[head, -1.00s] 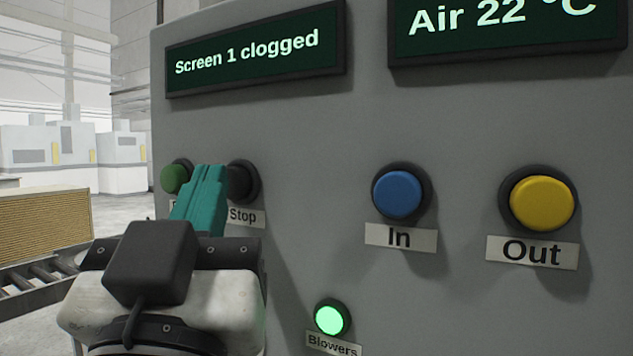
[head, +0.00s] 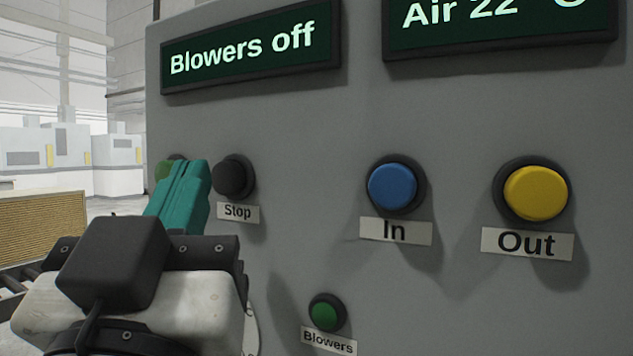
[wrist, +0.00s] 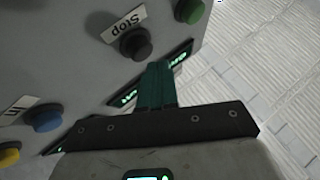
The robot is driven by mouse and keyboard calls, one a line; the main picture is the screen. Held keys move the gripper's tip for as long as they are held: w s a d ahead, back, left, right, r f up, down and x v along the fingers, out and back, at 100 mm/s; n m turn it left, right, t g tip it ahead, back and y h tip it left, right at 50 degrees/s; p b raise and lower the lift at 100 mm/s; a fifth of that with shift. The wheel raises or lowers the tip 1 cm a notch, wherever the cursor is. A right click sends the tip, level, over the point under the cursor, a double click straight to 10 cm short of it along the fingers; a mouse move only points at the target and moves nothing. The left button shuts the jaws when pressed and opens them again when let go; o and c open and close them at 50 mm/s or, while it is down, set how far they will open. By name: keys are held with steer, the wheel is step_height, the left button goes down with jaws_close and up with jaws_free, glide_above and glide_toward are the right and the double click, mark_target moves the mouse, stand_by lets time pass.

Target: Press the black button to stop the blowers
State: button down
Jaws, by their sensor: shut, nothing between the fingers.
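The black button (head: 234,177) sits on the grey panel above a label reading "Stop" (head: 238,212). It also shows in the wrist view (wrist: 136,44), upside down. My gripper (head: 190,172) has its teal fingers shut and empty. In the head view it is just left of the black button and covers part of the green button (head: 163,170). In the wrist view a gap shows between the fingertips and the black button. The left screen (head: 250,45) reads "Blowers off". The green lamp labelled "Blowers" (head: 327,313) is dark.
A blue button (head: 393,186) labelled "In" and a yellow button (head: 536,193) labelled "Out" sit to the right. A second screen (head: 500,18) shows the air temperature. A roller conveyor with a tan-sided box (head: 45,227) stands at the left.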

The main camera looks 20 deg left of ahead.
steer(key=shift+s, duration=0.1)
steer(key=shift+s+a+b, duration=0.2)
steer(key=shift+s+b, duration=0.55)
steer(key=shift+s, duration=1.7)
